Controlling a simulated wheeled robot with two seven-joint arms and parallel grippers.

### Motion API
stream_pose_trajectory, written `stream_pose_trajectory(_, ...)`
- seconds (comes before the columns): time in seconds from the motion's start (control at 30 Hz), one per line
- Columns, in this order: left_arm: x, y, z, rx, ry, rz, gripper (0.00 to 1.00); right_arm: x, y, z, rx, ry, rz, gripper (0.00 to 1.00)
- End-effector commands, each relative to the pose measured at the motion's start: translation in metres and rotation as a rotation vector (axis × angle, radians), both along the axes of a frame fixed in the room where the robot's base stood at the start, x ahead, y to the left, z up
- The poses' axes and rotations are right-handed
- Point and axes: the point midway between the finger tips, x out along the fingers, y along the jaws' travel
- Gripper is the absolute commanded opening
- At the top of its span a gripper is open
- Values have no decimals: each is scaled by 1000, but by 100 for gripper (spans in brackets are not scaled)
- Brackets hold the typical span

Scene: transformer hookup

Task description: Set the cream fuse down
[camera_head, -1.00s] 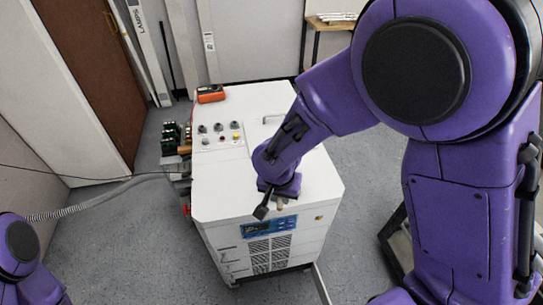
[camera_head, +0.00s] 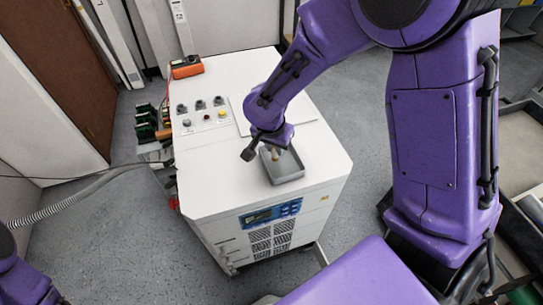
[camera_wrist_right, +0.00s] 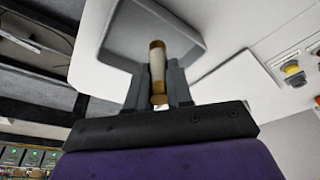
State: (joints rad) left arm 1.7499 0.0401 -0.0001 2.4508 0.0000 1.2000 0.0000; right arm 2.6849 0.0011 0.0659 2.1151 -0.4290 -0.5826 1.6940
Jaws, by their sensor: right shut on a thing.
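The cream fuse (camera_wrist_right: 158,69), a cream tube with brass-coloured ends, is between the two grey fingers of my right gripper (camera_wrist_right: 158,86) in the right wrist view. The gripper is shut on it. In the head view my right gripper (camera_head: 268,150) is at the grey tray (camera_head: 286,178), and a small part of the fuse (camera_head: 274,155) shows against the tray's inside. The tray (camera_wrist_right: 112,55) also shows behind the fuse in the wrist view. I cannot tell whether the fuse touches the tray floor. My left gripper is out of view.
The tray stands on the white cabinet top (camera_head: 225,175), near its front right. Knobs and buttons (camera_head: 206,112) and an orange meter (camera_head: 187,67) are farther back. Green-black parts (camera_head: 147,122) and a grey hose (camera_head: 85,192) lie left of the cabinet. The front left top is clear.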

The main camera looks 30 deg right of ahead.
Motion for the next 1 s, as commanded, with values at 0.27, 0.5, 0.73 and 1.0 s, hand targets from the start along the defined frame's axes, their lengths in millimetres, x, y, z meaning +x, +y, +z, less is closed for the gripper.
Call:
stream_pose_trajectory(0.27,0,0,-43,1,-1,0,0,1,-4,-38,-1,-1,-5,0)
stream_pose_trajectory(0.5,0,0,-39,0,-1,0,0,1,-4,-36,-1,0,-3,0)
stream_pose_trajectory(0.73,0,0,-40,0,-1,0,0,2,-3,-39,-1,0,-1,46)
stream_pose_trajectory(1.0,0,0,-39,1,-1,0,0,2,-3,-37,-1,-1,-1,46)
